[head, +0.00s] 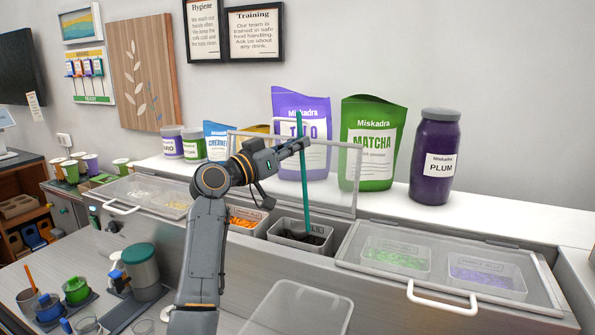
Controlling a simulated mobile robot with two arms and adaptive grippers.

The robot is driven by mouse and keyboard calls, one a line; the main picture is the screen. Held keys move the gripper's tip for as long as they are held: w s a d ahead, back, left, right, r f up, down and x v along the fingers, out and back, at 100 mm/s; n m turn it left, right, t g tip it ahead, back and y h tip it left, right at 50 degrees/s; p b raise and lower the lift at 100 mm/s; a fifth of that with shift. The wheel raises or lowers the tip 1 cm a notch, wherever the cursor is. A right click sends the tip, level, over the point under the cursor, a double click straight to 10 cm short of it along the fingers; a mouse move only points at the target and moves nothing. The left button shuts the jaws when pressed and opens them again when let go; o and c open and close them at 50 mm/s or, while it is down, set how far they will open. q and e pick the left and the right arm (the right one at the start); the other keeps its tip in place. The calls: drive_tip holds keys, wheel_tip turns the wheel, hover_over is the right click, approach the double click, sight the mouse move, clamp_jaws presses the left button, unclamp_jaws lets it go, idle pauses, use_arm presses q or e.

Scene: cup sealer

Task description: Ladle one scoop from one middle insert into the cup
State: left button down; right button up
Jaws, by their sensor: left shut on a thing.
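My left gripper (293,146) is shut on the upper part of a teal ladle handle (304,190). The ladle stands nearly upright, its lower end down in a middle insert (281,233) with dark contents. The ladle's bowl is hidden in the insert. Beside it on the left is another middle insert with orange contents (245,215), partly covered by my left arm. The clear lid (337,172) over the middle section is raised. Clear cups (142,327) stand at the lower left; which one is the task's cup I cannot tell. My right gripper is not in view.
Closed clear lids cover the left inserts (150,190) and the right inserts (440,262). A clear empty bin (300,309) sits in front. A teal-lidded canister (141,270) stands on the counter. Bags and a plum jar (434,158) line the back shelf.

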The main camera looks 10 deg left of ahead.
use_arm(q)
drive_tip(key=shift+s+d+r, duration=0.1)
drive_tip(key=shift+s, duration=0.05)
idle(0.3)
wheel_tip(320, 180, down, 7)
drive_tip(key=b, duration=0.6)
drive_tip(key=shift+r, duration=0.3)
idle(0.8)
wheel_tip(320, 180, up, 11)
drive_tip(key=p, duration=0.6)
drive_tip(key=shift+p, duration=0.4)
idle(0.3)
idle(1.0)
